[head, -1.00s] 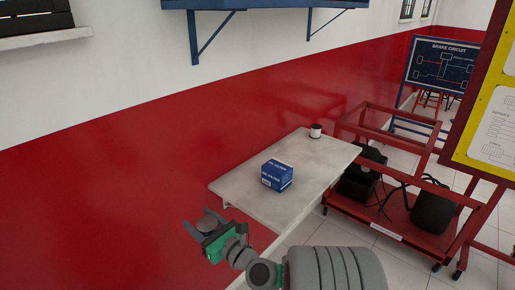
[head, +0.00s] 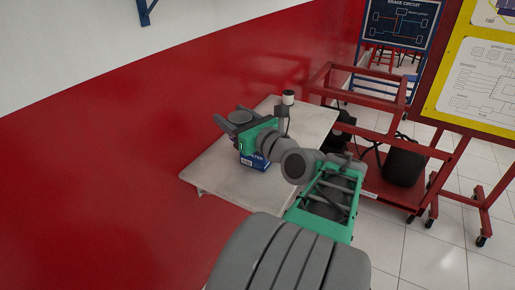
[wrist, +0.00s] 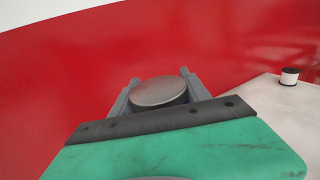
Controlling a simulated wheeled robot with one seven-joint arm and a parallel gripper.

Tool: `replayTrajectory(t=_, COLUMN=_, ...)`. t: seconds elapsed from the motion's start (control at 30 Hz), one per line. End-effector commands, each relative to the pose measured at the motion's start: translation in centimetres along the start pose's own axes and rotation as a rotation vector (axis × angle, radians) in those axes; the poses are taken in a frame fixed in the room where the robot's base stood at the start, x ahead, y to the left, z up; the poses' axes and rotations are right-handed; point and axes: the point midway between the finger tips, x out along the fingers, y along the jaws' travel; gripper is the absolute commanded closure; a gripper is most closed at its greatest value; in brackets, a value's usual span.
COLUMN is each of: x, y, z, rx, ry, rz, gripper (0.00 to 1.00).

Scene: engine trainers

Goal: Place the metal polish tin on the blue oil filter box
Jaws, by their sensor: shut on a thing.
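The metal polish tin (wrist: 158,92) shows in the wrist view as a round grey lid between the two fingers. My gripper (wrist: 158,80) is shut on it. In the head view my gripper (head: 229,116) is over the left part of the pale table, above and slightly left of the blue oil filter box (head: 255,164). The box sits on the table, its upper part hidden by my gripper and wrist. The box does not show in the wrist view. I cannot tell the exact gap between tin and box.
The pale table (head: 205,172) stands along the red wall. A small white roll with dark ends (wrist: 289,77) stands toward its far end. A red trolley frame (head: 385,95) is beyond the table's right side. Much of the table top is bare.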

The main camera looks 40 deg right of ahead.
Motion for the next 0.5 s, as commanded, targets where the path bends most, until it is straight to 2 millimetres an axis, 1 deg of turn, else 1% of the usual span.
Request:
replayTrajectory(t=0.03, x=-1.2, y=-1.4, z=0.5, rx=-0.004, ry=-0.002, rz=-0.035, gripper=0.93)
replayTrajectory(t=0.1, x=-2.2, y=-2.5, z=1.4, rx=-0.002, ry=-0.001, rz=-0.062, gripper=0.93)
replayTrajectory(t=0.17, x=-2.6, y=-3.0, z=1.7, rx=0.000, ry=-0.001, rz=-0.075, gripper=0.93)
replayTrajectory(t=0.2, x=-2.5, y=-3.4, z=1.7, rx=0.002, ry=0.000, rz=-0.077, gripper=0.93)
replayTrajectory(t=0.27, x=-1.8, y=-4.0, z=1.3, rx=0.004, ry=0.000, rz=-0.076, gripper=0.93)
replayTrajectory(t=0.37, x=0.4, y=-5.6, z=0.0, rx=0.007, ry=0.001, rz=-0.073, gripper=0.93)
replayTrajectory(t=0.5, x=3.5, y=-8.2, z=-1.8, rx=0.005, ry=0.001, rz=-0.074, gripper=0.93)
